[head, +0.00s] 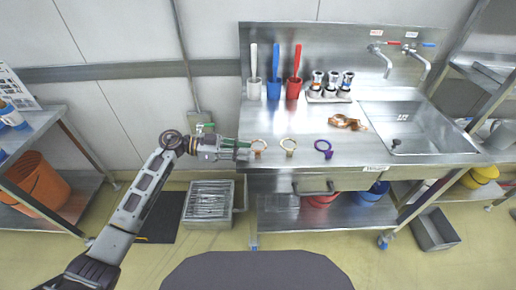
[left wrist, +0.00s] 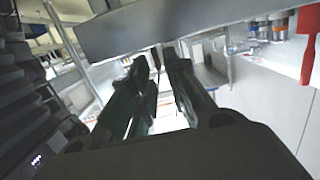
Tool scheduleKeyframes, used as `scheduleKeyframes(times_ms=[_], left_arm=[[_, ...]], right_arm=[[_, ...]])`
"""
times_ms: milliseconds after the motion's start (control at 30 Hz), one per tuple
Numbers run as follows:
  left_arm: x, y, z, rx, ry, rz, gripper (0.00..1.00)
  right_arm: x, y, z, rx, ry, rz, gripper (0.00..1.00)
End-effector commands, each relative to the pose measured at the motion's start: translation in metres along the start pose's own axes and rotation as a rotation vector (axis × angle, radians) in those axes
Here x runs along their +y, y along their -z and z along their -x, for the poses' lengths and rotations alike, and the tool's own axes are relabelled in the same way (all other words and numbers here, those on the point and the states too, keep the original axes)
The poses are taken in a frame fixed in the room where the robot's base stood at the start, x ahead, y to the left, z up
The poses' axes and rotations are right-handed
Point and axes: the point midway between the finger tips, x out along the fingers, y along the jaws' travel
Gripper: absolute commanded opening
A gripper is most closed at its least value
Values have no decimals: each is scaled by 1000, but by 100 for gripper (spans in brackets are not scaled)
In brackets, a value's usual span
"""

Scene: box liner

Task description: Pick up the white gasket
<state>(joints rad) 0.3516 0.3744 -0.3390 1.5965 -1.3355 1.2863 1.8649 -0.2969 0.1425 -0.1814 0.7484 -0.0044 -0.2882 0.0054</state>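Three ring-shaped pieces with short handles or tabs lie in a row near the front left of the steel counter. One is orange-tan (head: 258,147), one is yellowish-tan (head: 289,145) and one is purple (head: 323,147). None of them looks plainly white, so I cannot tell which is the white gasket. My left gripper (head: 246,149) is at the counter's front left edge, just left of the orange-tan ring. Its green fingers are apart with nothing seen between them; the left wrist view also shows a gap between the fingers (left wrist: 163,62). My right gripper is not in view.
The steel counter (head: 345,170) has a sink (head: 405,128) at right. White, blue (head: 273,88) and red cups with brushes stand at the back, beside a tray of small jars (head: 330,88). A brown crumpled piece (head: 346,122) lies behind the purple ring. A metal basket (head: 209,204) is below left.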

Motion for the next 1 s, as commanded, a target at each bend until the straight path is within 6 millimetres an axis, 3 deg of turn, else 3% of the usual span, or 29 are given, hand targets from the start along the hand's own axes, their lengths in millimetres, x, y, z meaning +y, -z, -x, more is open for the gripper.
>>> scheduleKeyframes(times_ms=[267, 700, 1000], left_arm=[[1, 0, -11, 2, -1, 0, 16], [2, 1, -47, 2, -1, 1, 16], [2, 1, -52, 0, 0, 0, 16]], right_arm=[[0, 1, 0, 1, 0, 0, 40], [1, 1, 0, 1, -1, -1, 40], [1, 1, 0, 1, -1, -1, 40]])
